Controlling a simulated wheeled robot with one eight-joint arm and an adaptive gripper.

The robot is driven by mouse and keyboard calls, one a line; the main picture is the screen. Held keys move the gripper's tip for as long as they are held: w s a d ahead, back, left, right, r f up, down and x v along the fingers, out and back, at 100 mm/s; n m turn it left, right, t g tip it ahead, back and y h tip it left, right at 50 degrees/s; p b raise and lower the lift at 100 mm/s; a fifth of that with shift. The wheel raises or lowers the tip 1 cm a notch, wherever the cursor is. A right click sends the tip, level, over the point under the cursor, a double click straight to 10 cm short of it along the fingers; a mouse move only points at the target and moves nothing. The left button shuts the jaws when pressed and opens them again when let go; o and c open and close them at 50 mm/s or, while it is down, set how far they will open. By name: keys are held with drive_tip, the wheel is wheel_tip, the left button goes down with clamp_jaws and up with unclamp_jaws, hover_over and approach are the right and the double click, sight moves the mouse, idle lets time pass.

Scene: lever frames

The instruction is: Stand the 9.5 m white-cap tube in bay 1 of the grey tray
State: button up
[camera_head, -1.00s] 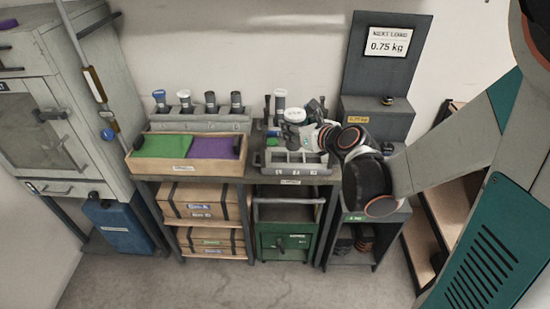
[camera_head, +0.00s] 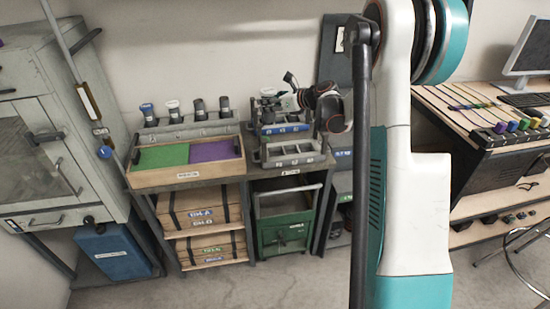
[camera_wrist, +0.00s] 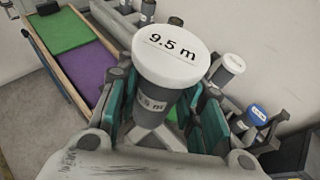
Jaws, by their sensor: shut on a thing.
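The tube marked 9.5 m, with a white cap (camera_wrist: 168,50) and dark body, is held upright or nearly so between the teal fingers of my gripper (camera_wrist: 163,108) in the wrist view. In the head view my gripper (camera_head: 272,98) is small, above the rear rack at the back of the bench; the held tube is hard to make out there. The grey tray (camera_head: 262,160) with several open bays lies in front of that rack, and its bays look empty. Its front labels are too small to read. The tube is apart from the tray.
A rack (camera_head: 190,130) with several capped tubes stands at the back left. A wooden tray with green and purple pads (camera_head: 185,180) is left of the grey tray. A rack with blue labels (camera_head: 284,129) sits directly behind the grey tray. A desk (camera_head: 480,130) is at the right.

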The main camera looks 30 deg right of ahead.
drive_tip(key=w+d+f, duration=0.1)
drive_tip(key=d, duration=0.2)
drive_tip(key=b, duration=0.4)
hover_over(280, 154)
drive_tip(key=a, duration=0.2)
wheel_tip(280, 154, down, 14)
drive_tip(key=shift+y, duration=0.3)
drive_tip(key=shift+s+a+f+b, duration=0.15)
drive_tip(key=shift+f+b, duration=0.3)
drive_tip(key=shift+f, duration=0.85)
drive_tip(key=shift+s+a+f+b, duration=0.1)
drive_tip(key=shift+s+f+b, duration=0.25)
drive_tip(key=shift+f, duration=0.95)
drive_tip(key=shift+w+f, duration=0.1)
drive_tip(key=o, duration=1.2)
drive_tip(key=shift+o, duration=0.2)
